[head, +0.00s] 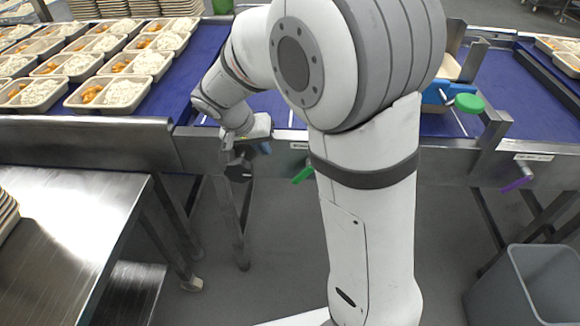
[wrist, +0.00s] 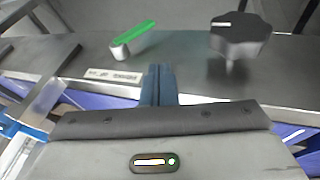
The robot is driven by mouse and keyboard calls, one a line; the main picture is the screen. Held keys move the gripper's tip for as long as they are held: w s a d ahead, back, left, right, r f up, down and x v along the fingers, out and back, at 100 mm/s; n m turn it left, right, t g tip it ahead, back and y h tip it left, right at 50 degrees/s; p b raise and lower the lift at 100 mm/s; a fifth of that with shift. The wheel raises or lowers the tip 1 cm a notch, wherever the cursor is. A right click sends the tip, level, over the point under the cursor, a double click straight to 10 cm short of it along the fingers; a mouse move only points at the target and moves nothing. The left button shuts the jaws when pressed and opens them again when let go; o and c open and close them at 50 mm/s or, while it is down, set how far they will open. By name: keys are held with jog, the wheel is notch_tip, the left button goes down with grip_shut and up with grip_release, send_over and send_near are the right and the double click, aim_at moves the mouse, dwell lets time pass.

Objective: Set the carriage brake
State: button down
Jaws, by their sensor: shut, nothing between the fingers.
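A small green lever (head: 303,174) hangs on the front of the steel rail, tilted; it also shows in the wrist view (wrist: 142,38) on a pale round hub. A label (wrist: 112,75) sits beside it, too small to read. A purple lever (head: 517,182) hangs on the rail farther right, under another label. I cannot tell from the labels which lever is the carriage brake. My gripper (head: 265,148) is at the rail, left of the green lever and apart from it. In the wrist view its blue fingers (wrist: 158,85) are together and empty.
A black lobed knob (wrist: 240,38) is on the rail near my gripper, and shows in the head view (head: 238,168). A green round knob (head: 469,103) stands at right. Filled trays (head: 122,92) cover the belt's left. A grey bin (head: 530,285) stands at lower right, a steel table (head: 70,220) at left.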

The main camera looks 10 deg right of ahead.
aim_at(304, 172)
jog(key=b+x, duration=0.1)
jog(key=x, duration=0.9)
jog(key=shift+d+f, duration=0.15)
jog(key=shift+f, duration=0.1)
jog(key=shift+s+d+f, duration=0.2)
jog(key=shift+d+f, duration=0.05)
jog(key=shift+d, duration=0.25)
jog(key=shift+s+d+f, duration=0.2)
jog(key=shift+d+f, duration=0.1)
jog(key=shift+d, duration=0.2)
jog(key=shift+s+d+f, duration=0.1)
jog(key=shift+d+f, duration=0.25)
jog(key=shift+d, duration=0.1)
